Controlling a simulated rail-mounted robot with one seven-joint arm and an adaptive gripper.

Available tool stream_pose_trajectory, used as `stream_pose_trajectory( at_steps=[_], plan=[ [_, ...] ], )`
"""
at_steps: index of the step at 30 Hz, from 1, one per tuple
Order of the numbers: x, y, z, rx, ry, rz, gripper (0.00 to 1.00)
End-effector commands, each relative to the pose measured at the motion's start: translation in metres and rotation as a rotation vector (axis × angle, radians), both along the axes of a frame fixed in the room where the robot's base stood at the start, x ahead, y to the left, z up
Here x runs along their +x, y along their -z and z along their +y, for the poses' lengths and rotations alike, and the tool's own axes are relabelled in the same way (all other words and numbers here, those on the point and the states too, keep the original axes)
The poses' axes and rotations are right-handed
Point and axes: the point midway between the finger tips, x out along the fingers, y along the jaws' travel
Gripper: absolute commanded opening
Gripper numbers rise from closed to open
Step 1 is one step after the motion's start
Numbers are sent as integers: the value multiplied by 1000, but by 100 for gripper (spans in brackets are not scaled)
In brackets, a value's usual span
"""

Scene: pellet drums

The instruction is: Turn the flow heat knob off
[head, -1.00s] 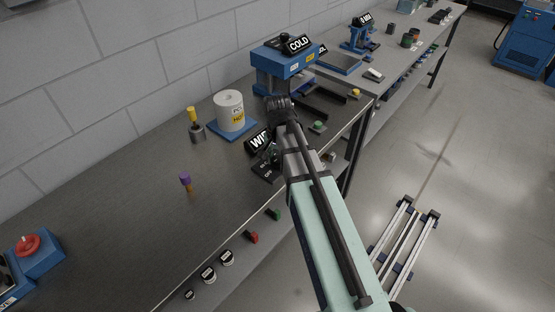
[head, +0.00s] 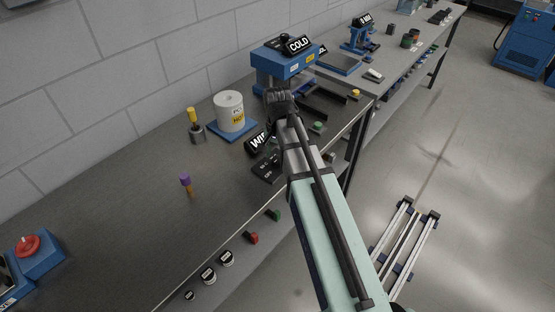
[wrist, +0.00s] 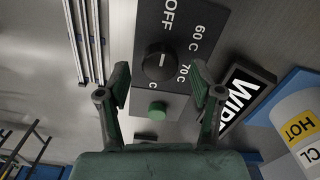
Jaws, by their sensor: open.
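A black round knob (wrist: 158,62) sits on a dark panel (wrist: 206,20) marked OFF, 60 C and 70 C in the wrist view. A third mark is partly hidden by the knob and a finger. The exact setting of the knob's pointer is hard to read. My gripper (wrist: 160,82) is open and empty, with one finger on each side below the knob in the picture. Whether it touches the panel I cannot tell. In the head view the panel (head: 266,170) shows beside my arm, which hides the knob.
A black sign (wrist: 246,90) reading "WID..." stands close to the right finger. A white roll-like drum (head: 229,110) with a yellow label sits on a blue base behind. A blue machine (head: 284,66) marked COLD stands farther along.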

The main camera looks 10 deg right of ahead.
Motion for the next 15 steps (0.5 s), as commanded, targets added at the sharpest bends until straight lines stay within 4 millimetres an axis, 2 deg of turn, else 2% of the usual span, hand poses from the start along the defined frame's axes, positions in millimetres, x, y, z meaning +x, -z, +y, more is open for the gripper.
stream_pose_trajectory(
  at_steps=[9, 15],
  plan=[
    [1, -58, 0, -1, 0, -2, 66],
    [1, -82, 0, 0, -1, -1, 66]
  ],
)
